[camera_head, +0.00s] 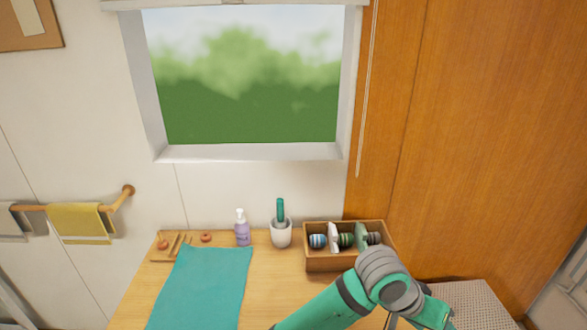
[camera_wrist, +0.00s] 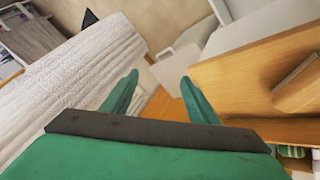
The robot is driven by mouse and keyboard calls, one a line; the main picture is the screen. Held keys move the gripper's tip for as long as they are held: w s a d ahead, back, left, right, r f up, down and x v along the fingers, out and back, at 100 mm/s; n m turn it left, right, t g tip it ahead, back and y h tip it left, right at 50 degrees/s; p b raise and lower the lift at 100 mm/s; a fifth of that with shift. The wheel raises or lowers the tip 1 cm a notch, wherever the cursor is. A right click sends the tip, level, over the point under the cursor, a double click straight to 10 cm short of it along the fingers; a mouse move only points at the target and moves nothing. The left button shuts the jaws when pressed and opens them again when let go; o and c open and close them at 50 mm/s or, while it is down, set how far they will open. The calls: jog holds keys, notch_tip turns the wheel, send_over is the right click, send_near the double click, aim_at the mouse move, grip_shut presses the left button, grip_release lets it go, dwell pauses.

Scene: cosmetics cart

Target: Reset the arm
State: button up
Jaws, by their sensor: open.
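My gripper (camera_wrist: 160,94) is open and empty in the wrist view, with its two green fingers spread apart and floor and furniture beyond them. In the head view my green arm reaches up from the bottom edge and bends down to the right at a grey joint. Its end lies at the lower right, just off the right front of the wooden table (camera_head: 135,295), and the fingers cannot be made out there. No object touches the fingers in the wrist view.
A wooden box (camera_head: 318,262) with jars and dividers stands at the table's right, close behind my arm. A woven white surface (camera_head: 475,300) lies at the lower right.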

jog(key=w+d+r+n+t+h, duration=0.1)
jog(key=d+r+n+t+h, duration=0.15)
jog(key=d+h, duration=0.4)
jog(key=s+a+f+n+t+y, duration=0.2)
jog(key=a+f+n+t+y, duration=0.3)
jog(key=a+f, duration=0.4)
jog(key=s+a+f+n+t+y, duration=0.2)
jog(key=a+f+n+t+y, duration=0.1)
jog(key=a+f+n+t, duration=0.55)
jog(key=s+a+m+y, duration=0.3)
jog(key=s+a, duration=0.6)
jog(key=s, duration=0.3)
jog(key=s+a+m+g+y, duration=0.1)
jog(key=s+a+m+y, duration=0.2)
jog(key=s+a, duration=0.6)
jog(key=s+m, duration=0.1)
jog(key=s, duration=0.1)
jog(key=shift+s+a+f, duration=0.35)
